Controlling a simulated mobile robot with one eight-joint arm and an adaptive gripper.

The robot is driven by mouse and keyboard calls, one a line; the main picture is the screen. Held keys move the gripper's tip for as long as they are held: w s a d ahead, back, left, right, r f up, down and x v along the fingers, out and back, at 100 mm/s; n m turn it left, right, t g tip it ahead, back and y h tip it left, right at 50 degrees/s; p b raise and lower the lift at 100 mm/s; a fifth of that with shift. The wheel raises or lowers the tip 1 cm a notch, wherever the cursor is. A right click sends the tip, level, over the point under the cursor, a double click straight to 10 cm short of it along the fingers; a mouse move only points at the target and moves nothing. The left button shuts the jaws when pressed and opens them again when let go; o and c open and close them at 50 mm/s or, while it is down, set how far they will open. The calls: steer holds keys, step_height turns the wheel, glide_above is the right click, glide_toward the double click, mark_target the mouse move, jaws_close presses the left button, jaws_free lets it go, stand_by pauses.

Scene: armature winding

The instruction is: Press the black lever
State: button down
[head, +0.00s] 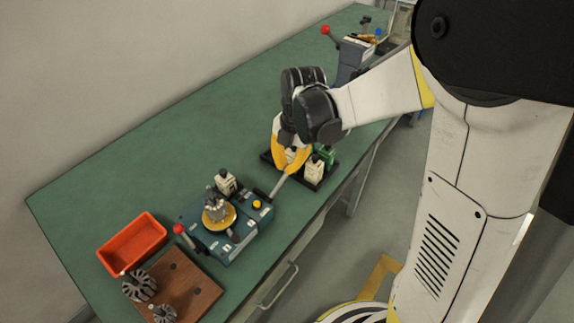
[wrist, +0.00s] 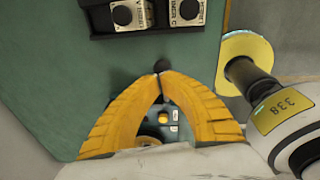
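The winding machine is a teal box (head: 233,245) near the table's front edge, with a yellow button (head: 257,204) that also shows in the wrist view (wrist: 163,117). A slim lever (head: 279,187) sticks out from its right side toward my gripper; its black knob (wrist: 161,66) shows just past my fingertips in the wrist view. My gripper (head: 288,173), with yellow fingers, points down at the lever's end. Its fingertips (wrist: 162,76) come together right by the knob, hiding part of the rod. I cannot tell whether they touch it.
A red-knobbed handle (head: 178,229) is at the machine's left. An orange bin (head: 133,243) and a brown board (head: 190,288) with slotted cores lie further left. The table's back middle is clear.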

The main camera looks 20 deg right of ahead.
steer(key=shift+w+d+f+b, duration=0.2)
steer(key=shift+d+f+b, duration=0.05)
steer(key=shift+f, duration=0.3)
steer(key=shift+w+d+f+b, duration=0.2)
steer(key=shift+d+f+b, duration=0.05)
steer(key=shift+f, duration=0.3)
steer(key=shift+w+d+f+b, duration=0.2)
steer(key=shift+d+f+b, duration=0.05)
steer(key=shift+f, duration=0.3)
